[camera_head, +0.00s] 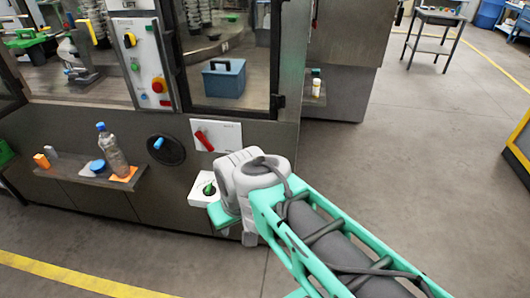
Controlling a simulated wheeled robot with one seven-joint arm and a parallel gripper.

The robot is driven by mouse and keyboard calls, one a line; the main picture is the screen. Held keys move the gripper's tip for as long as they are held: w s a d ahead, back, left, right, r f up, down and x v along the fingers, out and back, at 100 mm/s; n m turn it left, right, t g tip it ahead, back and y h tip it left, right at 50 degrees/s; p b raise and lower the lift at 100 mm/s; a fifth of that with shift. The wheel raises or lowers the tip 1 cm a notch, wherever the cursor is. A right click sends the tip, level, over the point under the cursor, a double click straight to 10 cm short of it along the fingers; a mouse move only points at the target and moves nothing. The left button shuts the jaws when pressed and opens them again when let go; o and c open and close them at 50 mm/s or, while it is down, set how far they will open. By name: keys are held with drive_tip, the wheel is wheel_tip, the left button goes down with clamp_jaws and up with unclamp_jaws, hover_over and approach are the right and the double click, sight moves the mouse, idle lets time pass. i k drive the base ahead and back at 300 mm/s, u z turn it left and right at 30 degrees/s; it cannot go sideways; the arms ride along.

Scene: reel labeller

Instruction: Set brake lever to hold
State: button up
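On the machine's dark front panel, a red lever (204,141) sits on a white plate (230,136), tilted with its upper end to the left. A blue handle (159,143) on a black disc is to its left, and a green handle (209,189) on a white block is below it. The small print is unreadable, so I cannot tell for certain which is the brake lever. My arm reaches in from the lower right. Its grey wrist is in front of the panel, just right of the green handle and below right of the red lever. My fingertips are not clearly visible.
A shelf (75,183) at left holds a bottle (113,155), a blue round item (97,166) and small orange pieces. Above is a control panel with a red knob (158,85). A blue box (224,78) stands behind the window. The floor at right is open.

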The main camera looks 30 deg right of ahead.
sight(201, 131)
drive_tip(key=u, duration=0.2)
drive_tip(key=i, duration=0.75)
drive_tip(key=k, duration=0.65)
drive_tip(key=u, duration=1.2)
drive_tip(key=i, duration=0.85)
